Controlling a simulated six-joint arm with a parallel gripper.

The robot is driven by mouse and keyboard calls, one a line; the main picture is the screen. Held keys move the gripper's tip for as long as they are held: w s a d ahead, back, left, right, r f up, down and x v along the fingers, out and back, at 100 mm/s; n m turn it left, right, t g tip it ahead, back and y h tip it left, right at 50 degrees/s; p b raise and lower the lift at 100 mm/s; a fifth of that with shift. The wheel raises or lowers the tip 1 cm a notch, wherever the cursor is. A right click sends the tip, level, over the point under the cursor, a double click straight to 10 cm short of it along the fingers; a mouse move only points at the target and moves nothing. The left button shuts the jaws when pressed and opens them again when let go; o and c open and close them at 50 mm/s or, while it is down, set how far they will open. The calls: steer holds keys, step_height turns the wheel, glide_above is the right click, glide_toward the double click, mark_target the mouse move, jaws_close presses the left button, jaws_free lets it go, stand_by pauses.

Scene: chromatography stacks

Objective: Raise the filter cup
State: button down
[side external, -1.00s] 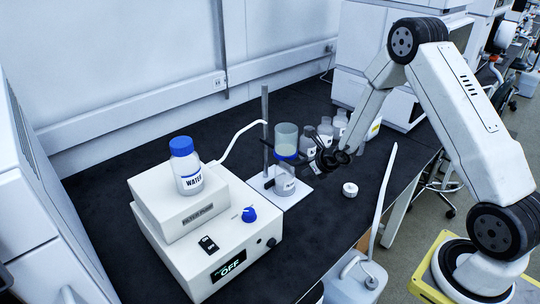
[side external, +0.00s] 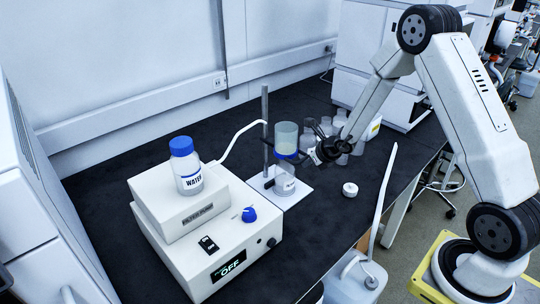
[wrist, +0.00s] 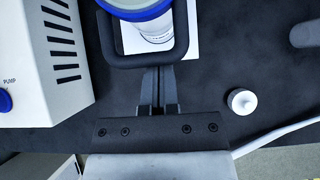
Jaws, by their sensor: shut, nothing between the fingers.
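The filter cup (side external: 286,136) is a clear cylinder with a blue band at its base. It stands upright above a clear receiving bottle (side external: 284,184) on a white stand plate, beside the grey rod. In the wrist view, the cup's blue rim (wrist: 140,12) shows at the top edge, with a dark rounded loop (wrist: 182,42) around its near side. My gripper (wrist: 158,72) is shut and empty, its fingertips at the near bar of that loop. I cannot tell whether they touch it. In the side view my gripper (side external: 308,154) is just right of the blue band.
A filter pump box (side external: 190,208) carrying a blue-capped water bottle (side external: 186,168) stands at left. Several clear bottles (side external: 342,130) stand behind my gripper. A small white cap (side external: 350,189) lies on the dark bench to the right. A white tube rises at the front edge.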

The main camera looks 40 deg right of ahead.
steer(key=shift+w+r, duration=0.15)
steer(key=shift+r, duration=1.05)
steer(key=shift+w+r, duration=0.1)
steer(key=shift+r, duration=1.05)
step_height(320, 180, down, 4)
steer(key=s, duration=0.1)
steer(key=v, duration=1)
steer(key=shift+s+f, duration=0.2)
steer(key=shift+f, duration=0.05)
steer(key=shift+a, duration=0.1)
